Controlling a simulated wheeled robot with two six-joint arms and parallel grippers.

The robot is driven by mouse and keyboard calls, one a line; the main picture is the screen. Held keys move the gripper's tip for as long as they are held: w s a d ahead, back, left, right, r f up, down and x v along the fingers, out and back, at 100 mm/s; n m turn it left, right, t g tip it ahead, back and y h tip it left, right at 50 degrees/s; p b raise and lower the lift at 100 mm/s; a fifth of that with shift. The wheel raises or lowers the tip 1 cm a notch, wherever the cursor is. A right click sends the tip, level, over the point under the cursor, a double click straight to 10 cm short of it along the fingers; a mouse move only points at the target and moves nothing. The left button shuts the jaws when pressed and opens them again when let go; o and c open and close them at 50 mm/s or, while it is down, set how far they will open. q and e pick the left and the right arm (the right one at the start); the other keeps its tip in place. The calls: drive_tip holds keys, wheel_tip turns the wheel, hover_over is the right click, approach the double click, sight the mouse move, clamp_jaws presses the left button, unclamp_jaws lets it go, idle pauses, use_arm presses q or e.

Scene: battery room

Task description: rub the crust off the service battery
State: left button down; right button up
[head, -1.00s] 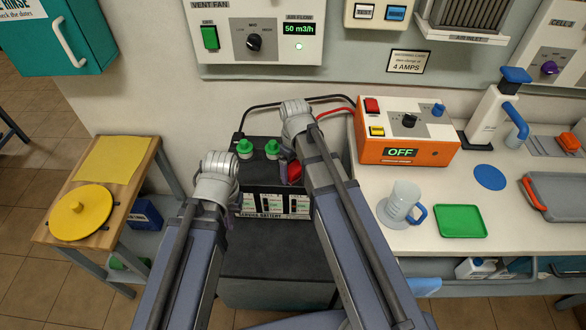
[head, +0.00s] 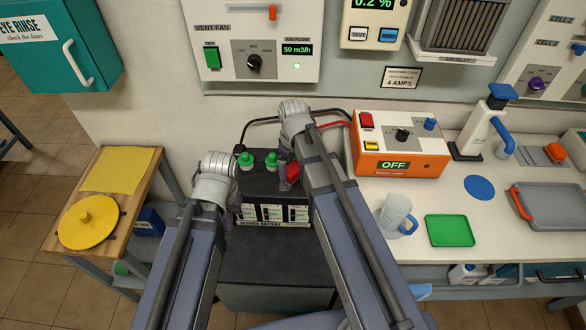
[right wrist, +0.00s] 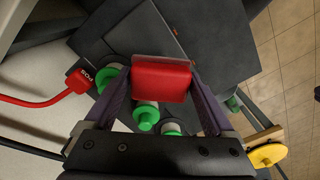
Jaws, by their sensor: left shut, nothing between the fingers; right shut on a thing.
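The service battery (head: 260,186) is a black case with pale labels on its front, standing in the middle of the head view. Several green caps (head: 271,160) sit along its top; they also show in the right wrist view (right wrist: 145,115). My right gripper (head: 284,168) is over the battery's top, shut on a red block (right wrist: 160,79), which also shows in the head view (head: 293,173). I cannot tell whether the block touches the battery. My left gripper (head: 228,212) is shut and empty by the battery's left front edge. I cannot make out any crust; my arms hide part of the top.
An orange charger (head: 385,165) reading OFF stands right of the battery. A red lead ends in a red clamp (right wrist: 80,82). A clear mug (head: 394,213), a green tray (head: 450,230) and a grey tray (head: 542,200) stand on the bench. A wooden stand (head: 68,250) holds a yellow lid (head: 88,222).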

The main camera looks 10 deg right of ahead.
sight(293, 168)
drive_tip(key=shift+r, duration=0.1)
drive_tip(key=shift+r+p, duration=1.4)
drive_tip(key=shift+p, duration=0.1)
drive_tip(key=shift+r, duration=0.15)
